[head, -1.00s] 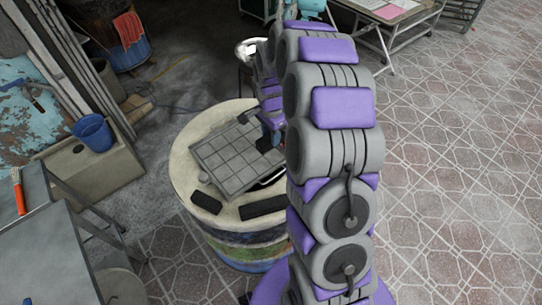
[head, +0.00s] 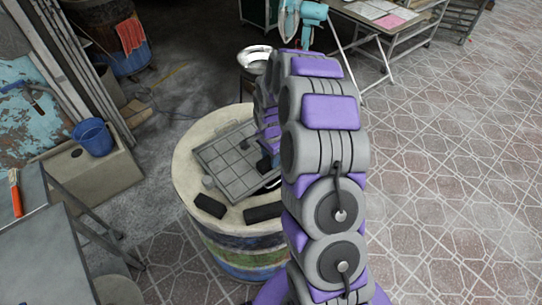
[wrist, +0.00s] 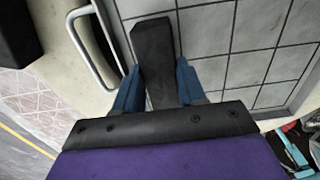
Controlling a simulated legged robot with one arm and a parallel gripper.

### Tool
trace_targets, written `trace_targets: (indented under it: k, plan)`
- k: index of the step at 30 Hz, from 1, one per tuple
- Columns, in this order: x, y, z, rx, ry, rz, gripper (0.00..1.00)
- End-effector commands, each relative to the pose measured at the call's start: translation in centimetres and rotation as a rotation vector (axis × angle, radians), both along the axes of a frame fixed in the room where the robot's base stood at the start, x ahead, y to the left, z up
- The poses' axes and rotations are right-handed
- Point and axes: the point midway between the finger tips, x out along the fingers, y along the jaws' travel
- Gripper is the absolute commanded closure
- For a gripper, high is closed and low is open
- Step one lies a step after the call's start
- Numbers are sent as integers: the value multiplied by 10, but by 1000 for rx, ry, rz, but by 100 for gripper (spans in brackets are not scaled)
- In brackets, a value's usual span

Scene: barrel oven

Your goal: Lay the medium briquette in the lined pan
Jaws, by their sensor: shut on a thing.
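The lined pan (head: 232,166) is a grey tray with square tiles and a metal handle on the barrel top. It fills much of the wrist view (wrist: 235,45), with its handle at the left. My gripper (wrist: 158,82) has blue fingers and is shut on a dark, long briquette (wrist: 153,50), which I take for the medium one. The briquette is over the tiles near the handle side of the pan; I cannot tell if it touches them. In the head view my gripper (head: 268,160) is at the pan's right side, partly hidden by my arm.
Two other dark briquettes, one left (head: 210,206) and one right (head: 263,212), lie on the barrel top (head: 190,150) in front of the pan. A metal bowl (head: 254,58) is behind the barrel.

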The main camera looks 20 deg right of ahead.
Motion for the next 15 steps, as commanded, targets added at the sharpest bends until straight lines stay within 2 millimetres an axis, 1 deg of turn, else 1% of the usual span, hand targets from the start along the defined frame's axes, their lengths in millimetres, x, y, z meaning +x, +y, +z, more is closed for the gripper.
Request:
trace_targets:
  k: [1, 8, 15]
  plan:
    - [0, -2, -1, 2, 0, -2, 57]
    - [0, -7, -1, 7, -1, -2, 35]
    - [0, -3, 0, 3, -1, -1, 34]
